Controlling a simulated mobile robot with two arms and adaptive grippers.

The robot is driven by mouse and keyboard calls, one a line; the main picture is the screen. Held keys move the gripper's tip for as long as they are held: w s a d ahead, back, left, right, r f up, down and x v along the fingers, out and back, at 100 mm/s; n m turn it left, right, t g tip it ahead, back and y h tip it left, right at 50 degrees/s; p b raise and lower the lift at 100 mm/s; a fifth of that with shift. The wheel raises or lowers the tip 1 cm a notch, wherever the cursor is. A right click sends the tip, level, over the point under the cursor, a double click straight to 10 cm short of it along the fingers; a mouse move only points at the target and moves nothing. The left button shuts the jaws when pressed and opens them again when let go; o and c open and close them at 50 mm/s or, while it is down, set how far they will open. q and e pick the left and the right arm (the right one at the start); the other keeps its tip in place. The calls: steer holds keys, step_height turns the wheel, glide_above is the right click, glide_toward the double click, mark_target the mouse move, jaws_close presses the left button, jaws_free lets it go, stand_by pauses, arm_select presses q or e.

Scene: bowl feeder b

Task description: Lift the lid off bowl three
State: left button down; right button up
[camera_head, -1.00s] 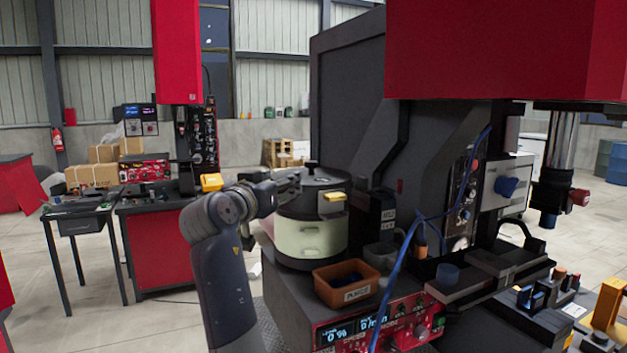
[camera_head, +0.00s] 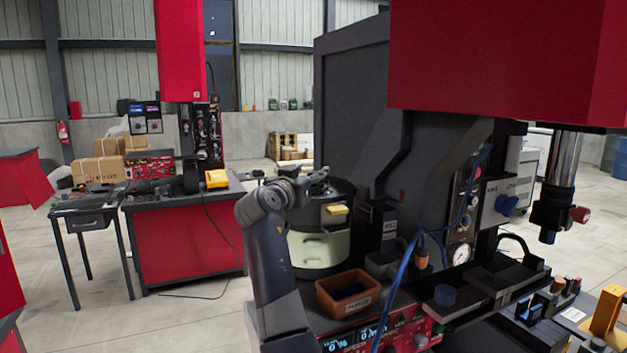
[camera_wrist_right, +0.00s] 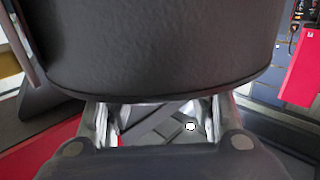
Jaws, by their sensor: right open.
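A dark round bowl with a cream band (camera_head: 318,248) stands on the machine's bench in the head view. Its black lid (camera_head: 338,193) is on top, with a yellow tab (camera_head: 336,209) at the front. I cannot read a number on it. My right gripper (camera_head: 322,178) is over the lid's left part, beside its top knob. The arm hides the bowl's left side. In the right wrist view a large dark rounded surface (camera_wrist_right: 160,45) fills the top. The right gripper's open fingers (camera_wrist_right: 158,122) are close to it, their tips partly hidden. My left gripper is not in view.
A brown bin (camera_head: 347,292) stands just in front of the bowl. The tall dark machine panel (camera_head: 350,110) rises behind. A blue cable (camera_head: 402,290) hangs at the right. A red workbench (camera_head: 185,240) stands farther left, with open floor between.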

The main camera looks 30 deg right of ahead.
steer(key=shift+x, duration=0.8)
steer(key=shift+s, duration=0.1)
steer(key=shift+c, duration=0.8)
jaws_close()
steer(key=shift+r, duration=0.1)
